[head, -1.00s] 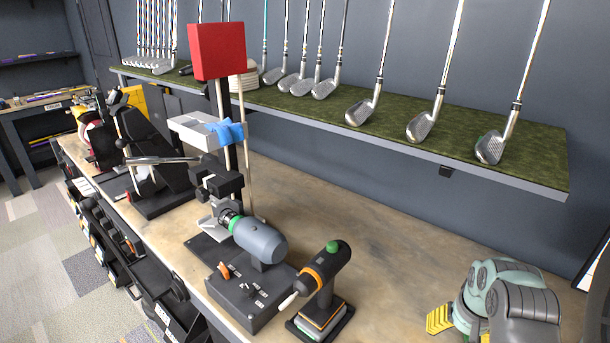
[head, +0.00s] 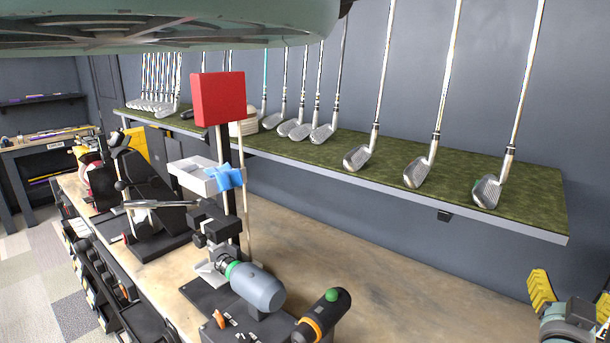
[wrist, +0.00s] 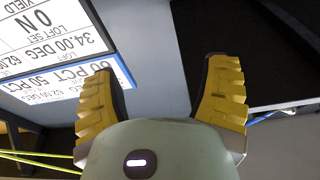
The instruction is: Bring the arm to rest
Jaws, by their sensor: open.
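My gripper (head: 572,290) is at the lower right of the head view, its yellow fingers pointing up beside the bench. In the wrist view my gripper (wrist: 157,66) has its two yellow fingers wide apart, with nothing between them. A pale green part of my own arm crosses the top left of the head view, close to the camera.
A workbench (head: 400,290) holds a grey motor unit (head: 257,287) and a black-and-orange tool (head: 322,314). Above it, a green-topped shelf (head: 320,150) carries several golf clubs. A printed sign (wrist: 55,35) shows near my gripper in the wrist view.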

